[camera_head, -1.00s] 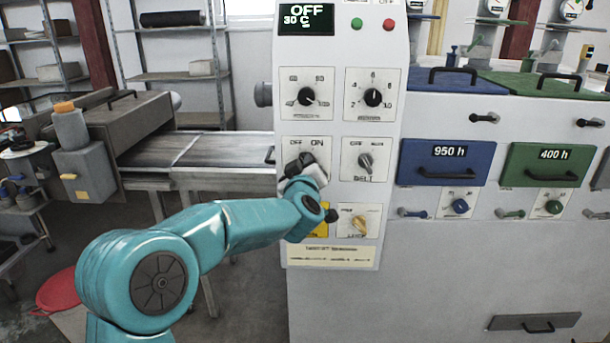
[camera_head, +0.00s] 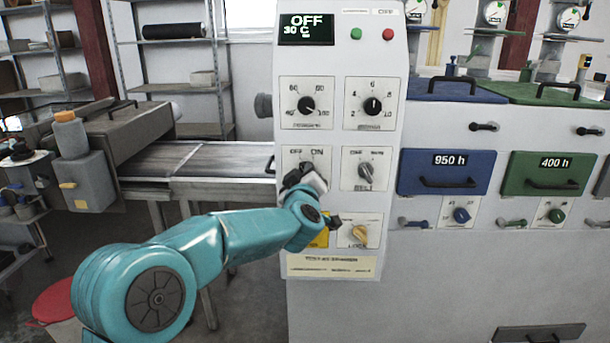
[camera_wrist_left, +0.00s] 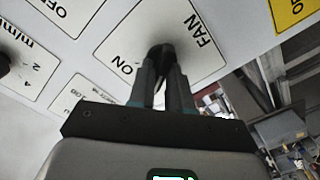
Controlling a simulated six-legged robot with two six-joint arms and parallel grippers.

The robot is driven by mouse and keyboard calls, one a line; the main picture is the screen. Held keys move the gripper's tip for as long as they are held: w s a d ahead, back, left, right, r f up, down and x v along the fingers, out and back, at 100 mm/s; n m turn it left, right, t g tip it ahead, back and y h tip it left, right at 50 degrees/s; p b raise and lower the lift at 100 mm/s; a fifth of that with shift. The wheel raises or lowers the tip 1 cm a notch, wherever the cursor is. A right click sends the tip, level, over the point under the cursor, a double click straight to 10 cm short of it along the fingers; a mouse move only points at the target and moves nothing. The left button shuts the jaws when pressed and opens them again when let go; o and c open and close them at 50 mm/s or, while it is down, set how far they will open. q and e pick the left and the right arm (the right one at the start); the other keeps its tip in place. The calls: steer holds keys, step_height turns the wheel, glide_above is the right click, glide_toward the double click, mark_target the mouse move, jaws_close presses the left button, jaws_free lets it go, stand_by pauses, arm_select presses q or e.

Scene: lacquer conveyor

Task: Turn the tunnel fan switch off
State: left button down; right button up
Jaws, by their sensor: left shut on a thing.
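The fan switch plate (camera_head: 293,154) is on the control panel, with OFF at its upper left and ON at its upper right. My left gripper (camera_head: 297,176) is in front of this plate and hides the knob in the head view. In the left wrist view the plate (camera_wrist_left: 192,28) reads FAN and ON. There the left gripper (camera_wrist_left: 162,62) is shut on the dark fan switch knob (camera_wrist_left: 160,50). The knob's exact pointing direction is hidden by the fingers. My right gripper is not in view.
The belt knob (camera_head: 365,170) is just right of the fan plate. Two dials, one a temperature dial (camera_head: 306,105), sit above. The display (camera_head: 306,29) reads OFF and 30 C. The conveyor (camera_head: 200,160) runs left.

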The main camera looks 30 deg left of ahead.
arm_select(q)
steer(key=shift+a, duration=0.1)
stand_by(0.3)
steer(key=c, duration=1.1)
jaws_free()
steer(key=shift+s, duration=0.1)
steer(key=shift+c, duration=0.2)
steer(key=b+v, duration=0.1)
steer(key=v, duration=1.5)
steer(key=shift+b, duration=0.4)
